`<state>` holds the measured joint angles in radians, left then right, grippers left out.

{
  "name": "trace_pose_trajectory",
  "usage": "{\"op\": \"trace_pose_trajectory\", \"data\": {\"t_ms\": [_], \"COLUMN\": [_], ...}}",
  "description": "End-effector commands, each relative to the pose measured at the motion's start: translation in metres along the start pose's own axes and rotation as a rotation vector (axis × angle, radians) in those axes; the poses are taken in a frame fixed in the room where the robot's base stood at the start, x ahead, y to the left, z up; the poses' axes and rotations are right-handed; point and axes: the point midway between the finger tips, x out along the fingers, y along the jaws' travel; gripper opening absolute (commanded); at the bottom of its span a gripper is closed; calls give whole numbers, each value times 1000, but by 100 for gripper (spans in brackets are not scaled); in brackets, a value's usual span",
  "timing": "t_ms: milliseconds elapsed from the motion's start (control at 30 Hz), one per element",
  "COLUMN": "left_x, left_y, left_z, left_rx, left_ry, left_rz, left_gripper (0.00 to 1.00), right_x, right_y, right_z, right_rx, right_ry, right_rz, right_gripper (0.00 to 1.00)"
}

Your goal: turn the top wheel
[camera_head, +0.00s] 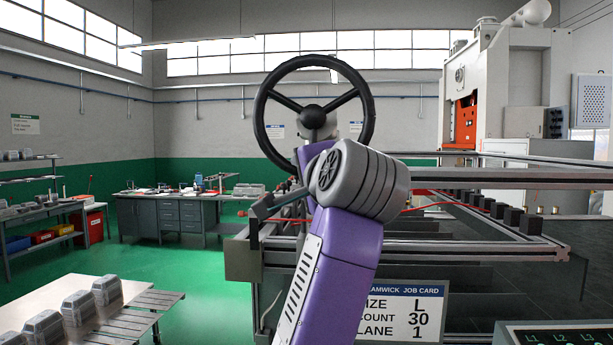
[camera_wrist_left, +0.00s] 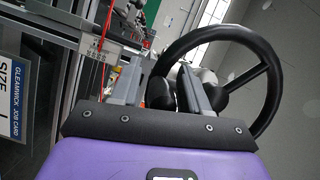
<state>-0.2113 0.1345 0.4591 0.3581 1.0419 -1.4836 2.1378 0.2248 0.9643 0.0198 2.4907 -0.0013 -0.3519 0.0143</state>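The top wheel (camera_head: 363,88) is a black three-spoke handwheel with a dark hub, standing upright at the upper middle of the head view. Its lower part is hidden behind my purple arm. In the left wrist view the wheel (camera_wrist_left: 262,98) fills the upper right. My left gripper (camera_wrist_left: 159,76) is open there, its two grey fingers apart, with part of the rim showing between them. I cannot tell if either finger touches the rim. In the head view my arm mostly hides this gripper. My right gripper is in neither view.
A job card (camera_head: 402,312) reading size L, count 30, lane 1 hangs on the machine frame below. A metal rail (camera_head: 500,252) runs to the right. A table (camera_head: 118,283) with several grey castings is at lower left. Green floor lies open at left.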

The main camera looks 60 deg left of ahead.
Motion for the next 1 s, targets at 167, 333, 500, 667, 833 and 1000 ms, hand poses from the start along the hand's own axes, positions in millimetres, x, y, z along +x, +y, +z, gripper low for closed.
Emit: {"op": "trace_pose_trajectory", "data": {"t_ms": [167, 333, 500, 667, 833, 1000], "left_x": [0, -2, -19, -45, -67, -76], "left_y": [0, 0, 0, 0, 0, 0], "left_z": [0, -1, -2, -1, -1, 0], "left_rx": [1, 1, 1, 2, 1, 0], "left_ry": [2, 4, 11, 9, 7, 3], "left_rz": [-1, -2, -2, -2, -1, -1], "left_gripper": [51, 51, 51, 51, 51, 51], "right_x": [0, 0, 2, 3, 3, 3], "right_y": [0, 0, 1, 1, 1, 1], "right_z": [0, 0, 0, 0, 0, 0], "right_rx": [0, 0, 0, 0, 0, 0], "right_ry": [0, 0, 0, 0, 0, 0], "right_rz": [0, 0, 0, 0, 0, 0], "right_gripper": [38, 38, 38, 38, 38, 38]}}
